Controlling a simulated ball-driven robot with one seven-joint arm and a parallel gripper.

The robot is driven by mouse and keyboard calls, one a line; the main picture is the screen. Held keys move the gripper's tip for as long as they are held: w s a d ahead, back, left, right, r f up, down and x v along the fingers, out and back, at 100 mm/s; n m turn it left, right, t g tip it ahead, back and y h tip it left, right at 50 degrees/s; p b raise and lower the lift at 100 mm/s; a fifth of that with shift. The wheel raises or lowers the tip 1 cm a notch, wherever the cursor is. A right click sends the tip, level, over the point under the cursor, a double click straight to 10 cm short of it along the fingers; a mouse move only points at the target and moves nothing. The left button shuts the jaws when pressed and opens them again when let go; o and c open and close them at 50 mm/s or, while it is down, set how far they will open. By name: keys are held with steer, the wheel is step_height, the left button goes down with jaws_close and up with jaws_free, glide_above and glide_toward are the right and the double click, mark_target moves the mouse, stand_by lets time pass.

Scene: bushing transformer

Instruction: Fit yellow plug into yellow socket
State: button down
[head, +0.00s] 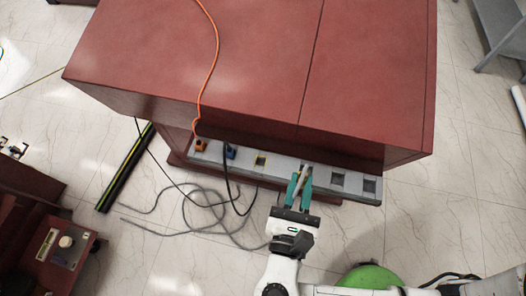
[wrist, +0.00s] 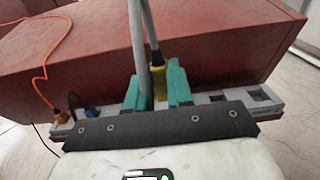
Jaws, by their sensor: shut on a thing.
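A yellow plug (wrist: 158,80) with a grey cable is held between the teal fingers of my gripper (wrist: 154,88) in the wrist view. In the head view my gripper (head: 300,182) is shut, with the grey cable rising between its fingers; the yellow plug itself is hard to make out there. The yellow socket (head: 260,161) is a yellow-edged opening in the grey strip, left of my gripper in the head view. It looks empty. My gripper hides part of the strip, and I cannot tell how far above the strip the plug is.
The grey socket strip (head: 353,194) runs along the dark red cabinet (head: 360,70). An orange plug (head: 199,146) and a blue plug (head: 231,153) sit at its left end. Openings (head: 338,179) show at its right. Loose cables (head: 190,205) lie on the floor at left.

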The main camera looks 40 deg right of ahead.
steer(key=w+f, duration=0.4)
steer(key=w, duration=0.5)
steer(key=b, duration=0.1)
glide_above(259, 168)
steer(key=f, duration=0.4)
steer(key=shift+s+f, duration=0.4)
steer(key=shift+w+f, duration=0.35)
steer(key=shift+f, duration=0.1)
steer(key=shift+w+f+b, duration=0.1)
steer(key=shift+f+b, duration=0.35)
steer(key=shift+f, duration=1.1)
steer(key=shift+f, duration=0.1)
steer(key=c, duration=1)
jaws_free()
steer(key=b+v, duration=0.1)
steer(key=v, duration=1.1)
